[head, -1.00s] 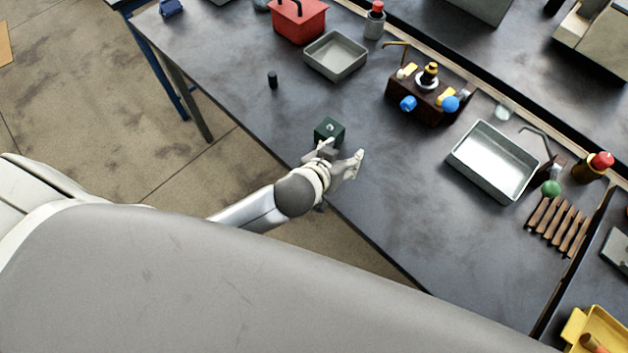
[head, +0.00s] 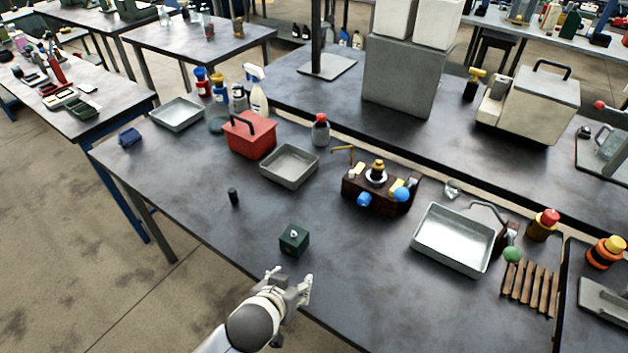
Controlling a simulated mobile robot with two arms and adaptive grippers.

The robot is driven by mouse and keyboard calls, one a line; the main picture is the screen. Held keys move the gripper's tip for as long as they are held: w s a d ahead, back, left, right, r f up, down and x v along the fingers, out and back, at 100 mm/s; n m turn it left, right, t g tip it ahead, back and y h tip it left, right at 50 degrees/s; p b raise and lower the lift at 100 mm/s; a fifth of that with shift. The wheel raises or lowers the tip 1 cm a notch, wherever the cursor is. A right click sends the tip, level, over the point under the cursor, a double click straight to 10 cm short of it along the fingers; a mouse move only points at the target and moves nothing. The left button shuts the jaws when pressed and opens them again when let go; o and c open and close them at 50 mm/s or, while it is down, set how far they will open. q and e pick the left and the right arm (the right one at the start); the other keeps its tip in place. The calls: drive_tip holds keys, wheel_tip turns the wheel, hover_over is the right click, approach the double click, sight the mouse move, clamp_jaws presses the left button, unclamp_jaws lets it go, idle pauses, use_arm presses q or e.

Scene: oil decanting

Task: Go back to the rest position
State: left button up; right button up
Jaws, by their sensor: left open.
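My left gripper (head: 288,283) is open and empty at the front edge of the dark workbench (head: 345,260). Its fingers point up the picture, toward a small dark green box (head: 294,240) with a light spot on top. A gap shows between the fingers and the box. A small black cylinder (head: 234,196) stands on the bench to the left of the box. My right gripper is not in view.
Grey trays (head: 290,165) and (head: 455,238) a larger silver tray, a red box (head: 249,136), a brown block with blue knobs (head: 377,190) and wooden slats (head: 532,287) occupy the bench.

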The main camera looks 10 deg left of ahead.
use_arm(q)
drive_tip(key=s+a+r+m+g, duration=0.1)
drive_tip(key=s+a+g, duration=0.25)
drive_tip(key=s, duration=0.45)
drive_tip(key=s+a+g, duration=0.2)
drive_tip(key=s+a, duration=0.2)
drive_tip(key=s, duration=0.3)
wheel_tip(320, 180, down, 30)
drive_tip(key=s+g+b, duration=0.1)
drive_tip(key=s+b, duration=0.1)
drive_tip(key=b, duration=0.2)
drive_tip(key=s+a+f+g+b, duration=0.1)
drive_tip(key=s+a+f+b, duration=0.1)
drive_tip(key=s+f, duration=1.5)
wheel_tip(320, 180, down, 2)
drive_tip(key=shift+a+f+m+y+b, duration=0.15)
drive_tip(key=shift+a+m+y+b, duration=0.25)
drive_tip(key=shift+b, duration=0.15)
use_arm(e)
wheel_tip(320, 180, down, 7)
use_arm(q)
drive_tip(key=shift+s+g, duration=0.1)
drive_tip(key=shift+g, duration=0.15)
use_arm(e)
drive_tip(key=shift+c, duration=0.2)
